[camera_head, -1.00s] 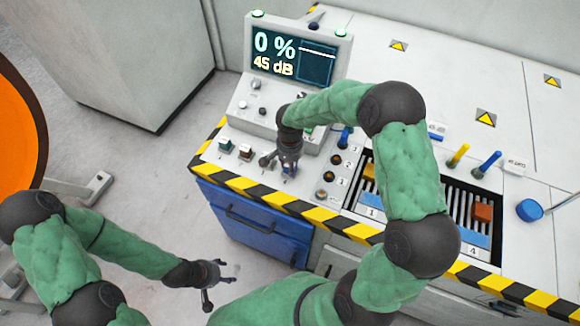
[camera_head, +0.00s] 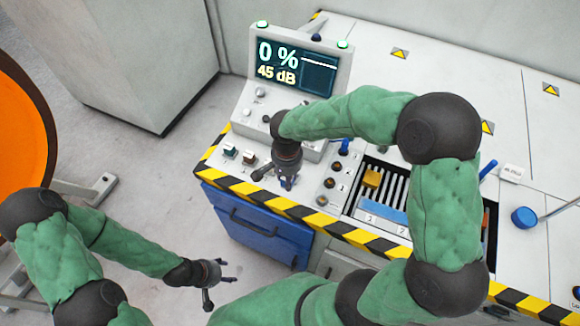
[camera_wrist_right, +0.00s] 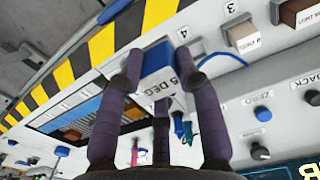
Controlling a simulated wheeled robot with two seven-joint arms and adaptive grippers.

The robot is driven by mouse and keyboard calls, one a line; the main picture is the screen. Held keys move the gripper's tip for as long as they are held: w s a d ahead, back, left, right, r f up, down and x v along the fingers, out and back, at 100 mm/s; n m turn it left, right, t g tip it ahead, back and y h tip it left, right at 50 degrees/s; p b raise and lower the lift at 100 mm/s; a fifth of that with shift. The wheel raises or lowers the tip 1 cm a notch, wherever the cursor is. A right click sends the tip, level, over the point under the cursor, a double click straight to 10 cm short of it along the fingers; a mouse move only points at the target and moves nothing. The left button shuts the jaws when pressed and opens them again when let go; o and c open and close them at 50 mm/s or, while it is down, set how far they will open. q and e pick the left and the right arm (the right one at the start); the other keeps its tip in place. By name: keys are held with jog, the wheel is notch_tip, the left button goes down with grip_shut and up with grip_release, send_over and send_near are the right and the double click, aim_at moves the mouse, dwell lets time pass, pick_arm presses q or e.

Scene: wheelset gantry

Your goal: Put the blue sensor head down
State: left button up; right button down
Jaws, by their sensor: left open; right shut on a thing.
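The blue sensor head (camera_wrist_right: 157,62) is a small blue block with a white label whose visible part reads "5 DEG". In the right wrist view it sits between the fingers of my right gripper (camera_wrist_right: 150,68), which is shut on it, beside the printed number 4. Whether it touches the panel I cannot tell. In the head view my right gripper (camera_head: 281,180) points down over the panel's front strip and mostly hides the block. My left gripper (camera_head: 228,282) is open and empty, low in front of the bench and away from it.
A grey-white block (camera_wrist_right: 243,36) and a brown block (camera_wrist_right: 302,12) stand along the same panel row. A striped edge (camera_head: 270,192) borders the bench. The console screen (camera_head: 296,66) reads 0 % and 45 dB.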

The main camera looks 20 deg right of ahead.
jog(key=shift+s+a+r, duration=1.05)
jog(key=shift+s+a, duration=0.3)
jog(key=shift+s, duration=0.75)
jog(key=s+d+m+b, duration=0.2)
jog(key=s+d+m, duration=1.5)
jog(key=m, duration=0.1)
jog(key=w+d+f+b, duration=0.1)
jog(key=w+d+f, duration=0.1)
jog(key=d, duration=0.1)
jog(key=w+d+f+b, duration=0.2)
jog(key=d+f, duration=0.1)
jog(key=d, duration=0.1)
jog(key=w+d+f+b, duration=0.2)
jog(key=d+f, duration=0.1)
jog(key=shift+w+d+f, duration=0.15)
jog(key=shift+w+d, duration=0.15)
jog(key=shift+d, duration=0.05)
jog(key=shift+w+d+f+b, duration=0.1)
jog(key=shift+d+f+b, duration=0.1)
jog(key=shift+f+b, duration=0.6)
jog(key=shift+w+d+f+b, duration=0.15)
jog(key=shift+f+b, duration=0.15)
jog(key=shift+f, duration=0.85)
jog(key=shift+f, duration=0.15)
jog(key=c, duration=0.9)
grip_release()
